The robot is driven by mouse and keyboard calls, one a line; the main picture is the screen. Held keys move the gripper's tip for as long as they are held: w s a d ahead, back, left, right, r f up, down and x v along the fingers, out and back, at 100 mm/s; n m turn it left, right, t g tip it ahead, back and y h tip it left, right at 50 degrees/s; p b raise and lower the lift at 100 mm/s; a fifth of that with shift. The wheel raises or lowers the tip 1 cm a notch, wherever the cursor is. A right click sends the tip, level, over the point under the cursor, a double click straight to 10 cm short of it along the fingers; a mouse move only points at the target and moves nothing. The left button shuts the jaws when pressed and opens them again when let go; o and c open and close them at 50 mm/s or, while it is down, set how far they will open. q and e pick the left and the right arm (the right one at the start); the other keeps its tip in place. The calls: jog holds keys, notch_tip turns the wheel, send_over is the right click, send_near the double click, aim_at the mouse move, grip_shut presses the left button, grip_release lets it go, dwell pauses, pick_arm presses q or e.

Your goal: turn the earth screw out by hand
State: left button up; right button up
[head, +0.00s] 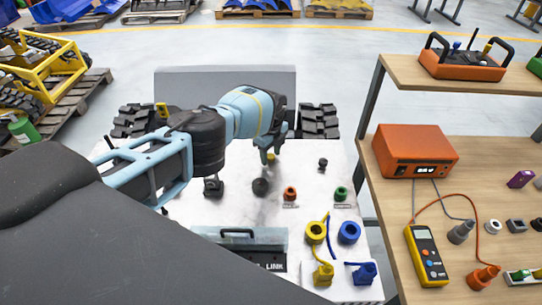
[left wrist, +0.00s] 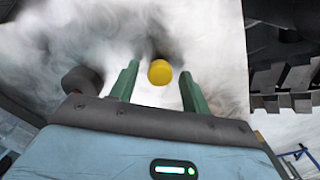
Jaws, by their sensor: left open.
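A small yellow round-topped piece, which looks like the earth screw (head: 271,158), stands on the white top of the carrier (head: 330,250). In the left wrist view the yellow screw head (left wrist: 159,72) shows between the two green fingers, with a gap on each side. My left gripper (head: 274,148) is open and reaches over it from above. The fingers appear close to the screw but do not visibly touch it. The screw's lower part is hidden. My right gripper is not in view.
Black (head: 260,187), red (head: 290,194) and green (head: 341,194) posts stand nearby. Yellow (head: 322,275) and blue (head: 364,273) plugs lie in front. A bench on the right holds an orange box (head: 415,150) and a yellow meter (head: 427,256). A dark tracked edge (left wrist: 285,85) borders the top.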

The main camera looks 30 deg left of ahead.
pick_arm(q)
jog(key=m, duration=0.2)
jog(key=shift+m, duration=0.3)
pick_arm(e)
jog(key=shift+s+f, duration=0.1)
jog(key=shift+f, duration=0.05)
pick_arm(q)
jog(key=m, duration=0.4)
jog(key=shift+f+b, duration=0.15)
jog(key=shift+b, duration=0.2)
jog(key=m, duration=0.5)
jog(key=shift+b, duration=0.3)
jog(key=shift+m, duration=0.3)
jog(key=m, duration=0.3)
jog(key=shift+f+b, duration=0.1)
jog(key=shift+b, duration=0.25)
jog(key=m, duration=0.3)
jog(key=shift+b, duration=0.35)
jog(key=m, duration=0.3)
jog(key=shift+b, duration=0.3)
jog(key=shift+r+m, duration=0.2)
jog(key=shift+m, duration=0.2)
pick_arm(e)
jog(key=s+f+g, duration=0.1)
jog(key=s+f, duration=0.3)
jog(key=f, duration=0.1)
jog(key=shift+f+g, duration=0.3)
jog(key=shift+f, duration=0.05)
